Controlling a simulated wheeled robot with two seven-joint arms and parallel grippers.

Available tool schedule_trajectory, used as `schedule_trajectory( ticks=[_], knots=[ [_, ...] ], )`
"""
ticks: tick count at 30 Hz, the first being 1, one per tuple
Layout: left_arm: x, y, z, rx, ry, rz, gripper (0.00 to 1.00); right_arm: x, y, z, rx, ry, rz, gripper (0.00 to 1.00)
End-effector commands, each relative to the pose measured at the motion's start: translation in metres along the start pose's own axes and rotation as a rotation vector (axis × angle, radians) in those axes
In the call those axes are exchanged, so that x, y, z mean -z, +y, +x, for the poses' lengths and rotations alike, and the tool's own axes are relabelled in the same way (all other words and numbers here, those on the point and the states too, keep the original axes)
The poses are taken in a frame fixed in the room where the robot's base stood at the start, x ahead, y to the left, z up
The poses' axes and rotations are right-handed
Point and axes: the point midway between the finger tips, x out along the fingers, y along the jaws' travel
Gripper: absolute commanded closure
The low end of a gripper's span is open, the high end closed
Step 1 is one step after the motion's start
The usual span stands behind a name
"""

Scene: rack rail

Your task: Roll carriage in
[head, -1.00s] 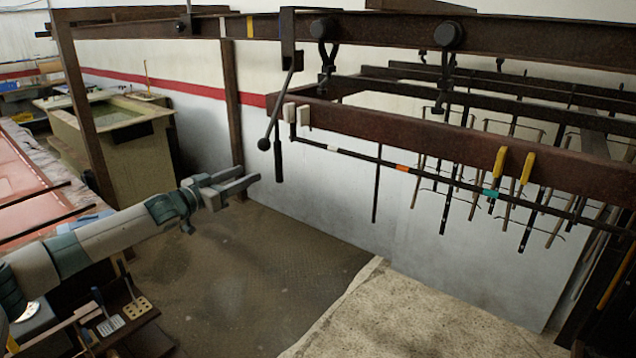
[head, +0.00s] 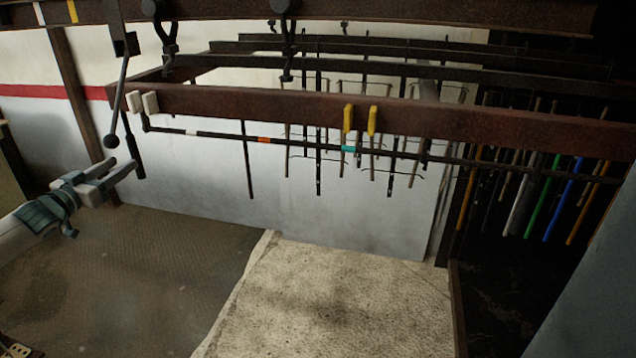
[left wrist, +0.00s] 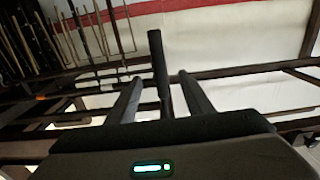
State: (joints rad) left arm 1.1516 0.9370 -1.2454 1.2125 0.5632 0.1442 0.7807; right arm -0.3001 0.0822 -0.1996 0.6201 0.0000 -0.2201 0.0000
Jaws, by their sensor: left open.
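The carriage is a rust-brown frame (head: 300,103) hung by hooks and rollers (head: 284,8) from the overhead rail (head: 400,31). A thin dark bar with white, orange and teal bands (head: 210,134) runs below its near beam. A dark upright handle (head: 134,158) hangs at the frame's left end, and a lever with a ball end (head: 111,141) hangs beside it from the rail. My left gripper (head: 125,168) is open, its fingertips close to the handle. In the left wrist view a dark rod (left wrist: 158,60) shows between the open fingers (left wrist: 160,84); contact cannot be told.
Yellow blocks (head: 360,119) sit on the near beam, and long tools hang beyond it. Coloured rods (head: 565,200) hang in a dark bay at right. A post (head: 80,105) stands behind my gripper.

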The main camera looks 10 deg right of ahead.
Motion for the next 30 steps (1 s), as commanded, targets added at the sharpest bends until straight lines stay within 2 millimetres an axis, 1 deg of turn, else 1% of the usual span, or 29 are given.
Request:
schedule_trajectory(
  ticks=[1,10,12,17,30],
  knots=[
    [0.001,0.001,0.008,0.000,0.001,0.001,0.53,0.000,0.000,0.000,0.000,0.000,0.000,0.50],
    [0.001,0.001,0.045,0.000,0.001,0.001,0.53,0.001,-0.002,0.000,0.002,0.001,0.001,0.50],
    [0.000,0.000,0.042,0.000,0.000,0.000,0.53,0.001,-0.004,0.000,0.004,0.001,0.002,0.50],
    [0.000,0.000,0.045,0.000,0.000,0.000,0.53,0.002,-0.004,0.000,0.004,0.002,0.002,0.50],
    [-0.001,0.000,0.062,0.000,-0.001,0.001,0.53,0.002,-0.004,0.000,0.004,0.002,0.001,0.50]
  ],
)
